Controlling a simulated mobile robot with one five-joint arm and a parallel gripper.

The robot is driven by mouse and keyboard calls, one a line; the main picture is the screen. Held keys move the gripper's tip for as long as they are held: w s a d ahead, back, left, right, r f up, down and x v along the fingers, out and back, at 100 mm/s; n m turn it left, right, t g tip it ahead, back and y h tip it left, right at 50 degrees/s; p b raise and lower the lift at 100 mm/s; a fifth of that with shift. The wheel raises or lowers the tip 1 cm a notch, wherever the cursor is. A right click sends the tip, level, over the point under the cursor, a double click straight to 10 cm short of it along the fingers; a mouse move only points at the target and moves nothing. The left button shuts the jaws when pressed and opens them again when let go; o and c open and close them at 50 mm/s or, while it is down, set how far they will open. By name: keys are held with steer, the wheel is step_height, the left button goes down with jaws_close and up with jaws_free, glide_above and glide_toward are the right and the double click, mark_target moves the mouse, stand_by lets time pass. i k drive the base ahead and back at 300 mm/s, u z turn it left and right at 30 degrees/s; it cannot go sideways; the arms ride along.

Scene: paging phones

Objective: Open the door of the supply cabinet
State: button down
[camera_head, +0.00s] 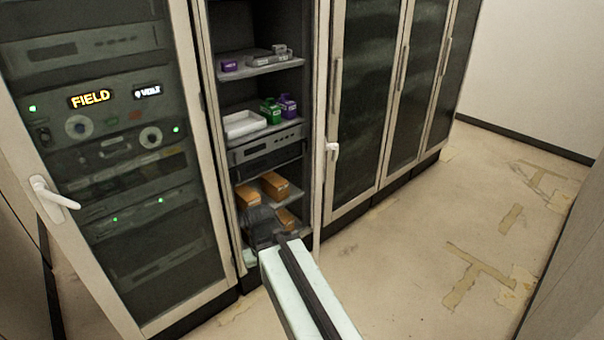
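The supply cabinet appears to be the narrow bay (222,185) in the middle, with shelves of boxes and bottles plainly visible. I cannot tell whether a clear door covers it or it stands open. A white lever handle (332,150) sits on the pale upright at its right; which door it belongs to is unclear. My gripper (262,224) is a dark shape at the end of my pale arm, in front of the bay's lower shelves and left of and below that handle. It seems apart from the handle. Its fingers are too dark to make out.
A glass-fronted rack door (165,262) with a white lever handle (52,194) stands at left. Dark-glass cabinet doors (362,95) with long handles continue at right. The tan floor (420,235) is clear at right, bounded by a grey surface (570,270).

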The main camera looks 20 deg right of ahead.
mark_target(323, 18)
steer(key=z, duration=0.05)
steer(key=i, duration=0.4)
steer(key=u, duration=1.7)
